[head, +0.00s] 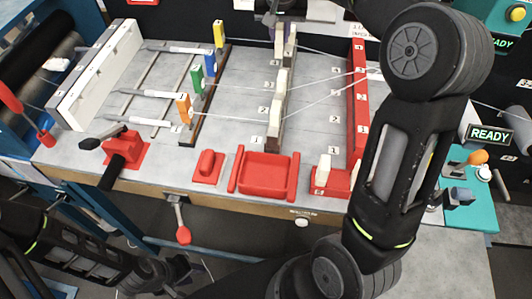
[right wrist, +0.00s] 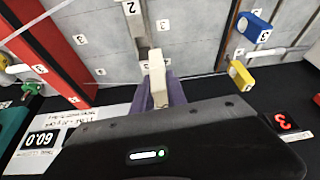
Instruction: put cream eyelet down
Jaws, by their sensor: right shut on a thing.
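My right gripper (right wrist: 160,97) shows purple-tinted fingers closed around a cream eyelet (right wrist: 157,70) in the right wrist view. The eyelet is a small cream block, and it is over the grey table near a rail. In the head view, the held eyelet (head: 290,42) is at the far end of the middle rail, beneath the right hand. Whether it touches the rail is unclear. Other cream eyelets (head: 281,82) and (head: 275,117) stand nearer along that rail, with light threads running by them. My left arm shows at the lower left, but its gripper cannot be made out.
A red rail (head: 358,100) stands to the right. Yellow (head: 219,34), blue (head: 210,64), green (head: 197,79) and orange (head: 183,108) blocks line the left rail. A red tray (head: 265,174) and a red holder with a cream block (head: 324,168) sit at the front edge.

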